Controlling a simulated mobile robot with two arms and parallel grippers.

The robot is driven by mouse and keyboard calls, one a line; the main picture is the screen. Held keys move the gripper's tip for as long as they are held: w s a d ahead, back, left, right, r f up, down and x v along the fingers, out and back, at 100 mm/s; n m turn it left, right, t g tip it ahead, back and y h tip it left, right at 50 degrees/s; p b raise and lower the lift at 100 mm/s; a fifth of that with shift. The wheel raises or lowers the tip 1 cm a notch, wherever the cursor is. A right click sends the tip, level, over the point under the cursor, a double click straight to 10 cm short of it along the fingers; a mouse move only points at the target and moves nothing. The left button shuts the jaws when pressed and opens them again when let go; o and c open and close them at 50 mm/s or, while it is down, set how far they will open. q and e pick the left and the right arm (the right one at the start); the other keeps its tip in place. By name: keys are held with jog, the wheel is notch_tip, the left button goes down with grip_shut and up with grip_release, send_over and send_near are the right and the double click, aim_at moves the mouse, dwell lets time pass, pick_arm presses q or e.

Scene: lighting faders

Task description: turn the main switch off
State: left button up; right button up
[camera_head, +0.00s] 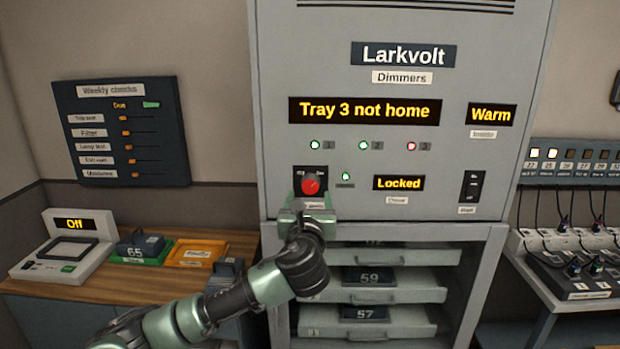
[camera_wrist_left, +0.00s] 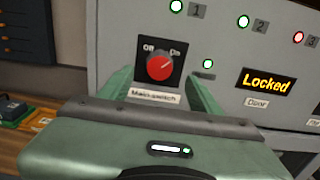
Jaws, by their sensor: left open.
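The main switch (camera_head: 311,184) is a red rotary knob on a black plate on the grey Larkvolt dimmer cabinet (camera_head: 280,90). In the left wrist view the knob (camera_wrist_left: 160,67) shows between "Off" at the upper left and "On" at the upper right, and its white pointer line slants toward the upper right, the "On" side. A "Main switch" label (camera_wrist_left: 153,94) sits below it. My left gripper (camera_head: 311,203) is in front of the cabinet just below the knob. Its two green fingers (camera_wrist_left: 158,85) are apart, one either side below the knob, with nothing between them. My right gripper is not in view.
The cabinet displays read "Tray 3 not home" (camera_head: 365,111), "Warm" (camera_head: 491,115) and "Locked" (camera_head: 399,183). A black rocker switch (camera_head: 472,186) is at the right. Trays (camera_head: 375,290) sit below. A wooden bench (camera_head: 130,288) is at the left; a cabled desk (camera_head: 575,262) is at the right.

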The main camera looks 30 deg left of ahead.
aim_at(310, 186)
pick_arm(q)
jog(key=p+x, duration=0.2)
jog(key=x, duration=0.4)
jog(key=shift+w, duration=0.15)
jog(key=shift+w+a, duration=0.4)
jog(key=shift+w, duration=0.15)
jog(key=c, duration=1.4)
jog(key=shift+o, duration=0.2)
